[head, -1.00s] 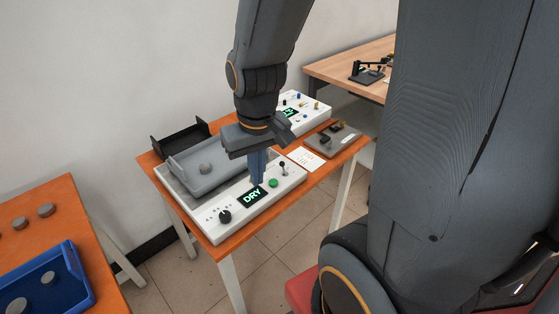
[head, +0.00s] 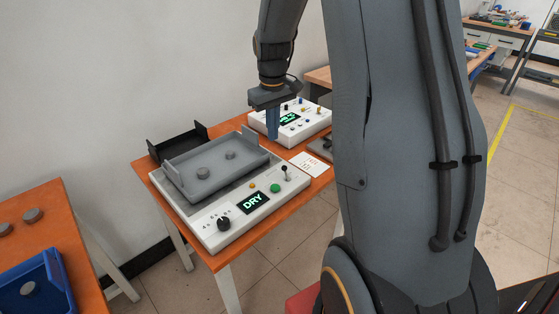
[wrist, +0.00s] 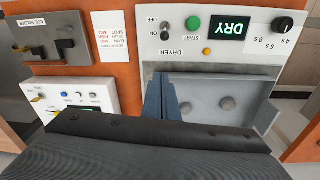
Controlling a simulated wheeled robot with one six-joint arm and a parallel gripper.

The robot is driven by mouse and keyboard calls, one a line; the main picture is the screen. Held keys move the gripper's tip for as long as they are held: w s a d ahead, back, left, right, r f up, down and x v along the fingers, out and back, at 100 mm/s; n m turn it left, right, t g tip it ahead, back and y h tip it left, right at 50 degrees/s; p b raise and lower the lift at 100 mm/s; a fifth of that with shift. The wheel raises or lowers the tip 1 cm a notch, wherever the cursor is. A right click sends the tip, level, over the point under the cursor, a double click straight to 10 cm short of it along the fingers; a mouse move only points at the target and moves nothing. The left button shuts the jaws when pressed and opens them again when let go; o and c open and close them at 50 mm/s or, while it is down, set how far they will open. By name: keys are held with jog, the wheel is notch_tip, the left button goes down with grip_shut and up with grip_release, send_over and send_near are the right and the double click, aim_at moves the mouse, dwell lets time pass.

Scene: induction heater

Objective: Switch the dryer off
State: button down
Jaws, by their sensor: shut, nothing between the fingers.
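The dryer (head: 215,231) is a white box on the orange table, with a lit DRY display (head: 253,202) that also shows in the wrist view (wrist: 231,28). Its toggle lever (head: 286,172) stands at the right end of the panel, beside the green start button (head: 275,188). In the wrist view the lever (wrist: 166,30) is beside the ON and OFF labels and seems to lean toward ON. My gripper (head: 272,138) is shut and empty, pointing down, behind the lever in the head view. In the wrist view its fingers (wrist: 165,98) overlap the tray edge.
A grey tray (head: 187,190) with round grey pieces sits on the dryer. A black holder (head: 178,140) stands behind it. A second white control box (head: 318,125) is close behind my gripper. A paper card (head: 310,165) lies right of the dryer. A blue tray (head: 68,262) is at left.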

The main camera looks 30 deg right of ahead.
jog(key=f, duration=0.3)
jog(key=f+p, duration=0.1)
jog(key=f, duration=0.3)
jog(key=f+p, duration=0.1)
jog(key=f, duration=0.2)
jog(key=shift+w+d+f, duration=0.15)
jog(key=shift+w, duration=0.15)
jog(key=s, duration=0.1)
jog(key=s+r+p, duration=0.1)
jog(key=shift+s+d+r, duration=0.1)
jog(key=shift+s+r, duration=0.1)
jog(key=shift+s, duration=0.15)
jog(key=shift+s+d+p, duration=0.1)
jog(key=shift+s+p, duration=0.3)
jog(key=shift+s, duration=0.15)
